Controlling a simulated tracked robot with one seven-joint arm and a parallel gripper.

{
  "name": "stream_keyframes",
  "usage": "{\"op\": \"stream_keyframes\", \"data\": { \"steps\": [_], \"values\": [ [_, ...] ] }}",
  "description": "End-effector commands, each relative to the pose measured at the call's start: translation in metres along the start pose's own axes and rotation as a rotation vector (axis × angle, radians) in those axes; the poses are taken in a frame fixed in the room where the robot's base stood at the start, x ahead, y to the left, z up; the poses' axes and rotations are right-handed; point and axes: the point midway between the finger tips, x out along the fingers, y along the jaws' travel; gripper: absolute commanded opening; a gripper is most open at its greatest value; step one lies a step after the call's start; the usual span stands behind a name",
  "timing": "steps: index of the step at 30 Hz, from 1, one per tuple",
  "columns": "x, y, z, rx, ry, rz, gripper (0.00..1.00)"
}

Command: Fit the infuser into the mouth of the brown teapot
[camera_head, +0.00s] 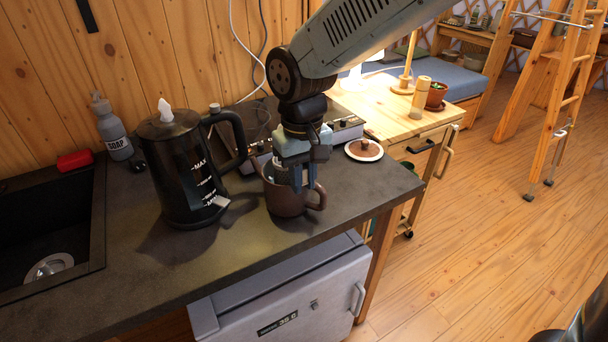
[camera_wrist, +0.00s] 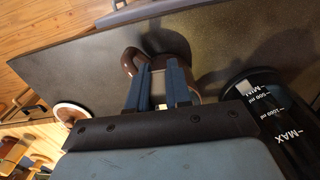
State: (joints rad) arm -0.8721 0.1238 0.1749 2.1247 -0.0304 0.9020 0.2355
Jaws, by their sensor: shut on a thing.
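The brown teapot (camera_head: 285,203) stands upright on the dark counter, its handle to the right. It also shows in the wrist view (camera_wrist: 172,46), partly covered by my fingers. My gripper (camera_head: 304,182) points down at the teapot's mouth, its blue fingertips at the rim. In the wrist view my gripper (camera_wrist: 160,75) is shut on a small pale grey thing, the infuser (camera_wrist: 158,88), between the fingers. Most of the infuser is hidden, and I cannot tell how deep it sits in the mouth.
A black kettle (camera_head: 178,178) stands close to the left of the teapot. A hob (camera_head: 342,128) is behind. A soap bottle (camera_head: 112,130) and sink (camera_head: 45,225) are far left. The counter's front edge is near.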

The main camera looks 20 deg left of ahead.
Motion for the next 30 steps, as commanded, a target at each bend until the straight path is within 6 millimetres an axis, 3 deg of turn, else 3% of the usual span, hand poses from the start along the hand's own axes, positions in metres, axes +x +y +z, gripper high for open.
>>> {"op": "stream_keyframes", "data": {
  "steps": [30],
  "values": [
    [0.012,0.0,0.0,0.0,0.001,0.0,0.0]
  ]
}}
